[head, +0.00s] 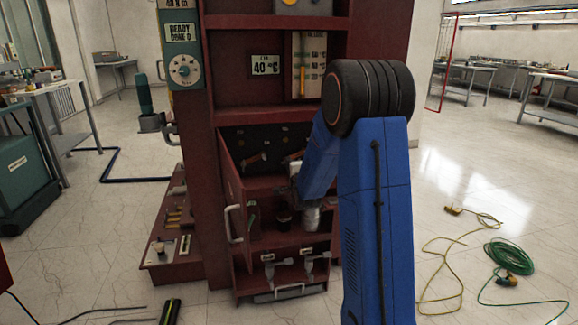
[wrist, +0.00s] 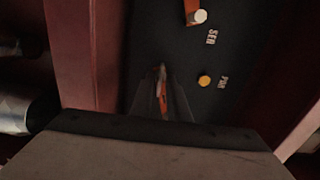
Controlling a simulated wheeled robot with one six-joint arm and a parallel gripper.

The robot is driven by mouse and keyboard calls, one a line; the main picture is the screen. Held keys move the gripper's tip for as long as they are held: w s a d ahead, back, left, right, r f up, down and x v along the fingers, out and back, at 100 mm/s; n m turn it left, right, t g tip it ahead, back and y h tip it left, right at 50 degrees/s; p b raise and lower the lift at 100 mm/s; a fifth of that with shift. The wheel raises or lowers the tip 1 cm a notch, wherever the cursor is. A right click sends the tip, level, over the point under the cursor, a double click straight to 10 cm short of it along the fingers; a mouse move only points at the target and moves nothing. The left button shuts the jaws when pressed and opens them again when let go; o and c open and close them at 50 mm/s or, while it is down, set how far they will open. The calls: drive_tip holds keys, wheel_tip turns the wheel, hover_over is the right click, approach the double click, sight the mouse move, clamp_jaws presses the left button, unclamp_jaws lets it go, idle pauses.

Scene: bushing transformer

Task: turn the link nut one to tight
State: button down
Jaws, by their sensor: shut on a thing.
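My gripper (wrist: 163,92) is closed at the dark link panel (wrist: 222,110) in the wrist view, shut on what appears to be link nut one. The fingers hide the nut; only a strip of orange copper link (wrist: 162,98) shows between them. Another copper link (wrist: 191,8) with a pale nut (wrist: 200,17) is near the top of the panel. A bare yellow stud or nut (wrist: 204,81) sits to the right of the fingers. In the head view the panel (head: 237,142) is inside the red cabinet, and my blue arm covers its right side and most of the gripper.
Red cabinet walls (wrist: 76,50) stand close on both sides of the gripper. Green and yellow cables (head: 508,257) lie on the floor at right.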

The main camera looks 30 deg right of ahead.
drive_tip(key=shift+f+m, duration=0.1)
drive_tip(key=shift+m, duration=0.2)
drive_tip(key=c, duration=2)
unclamp_jaws()
drive_tip(key=shift+s, duration=0.1)
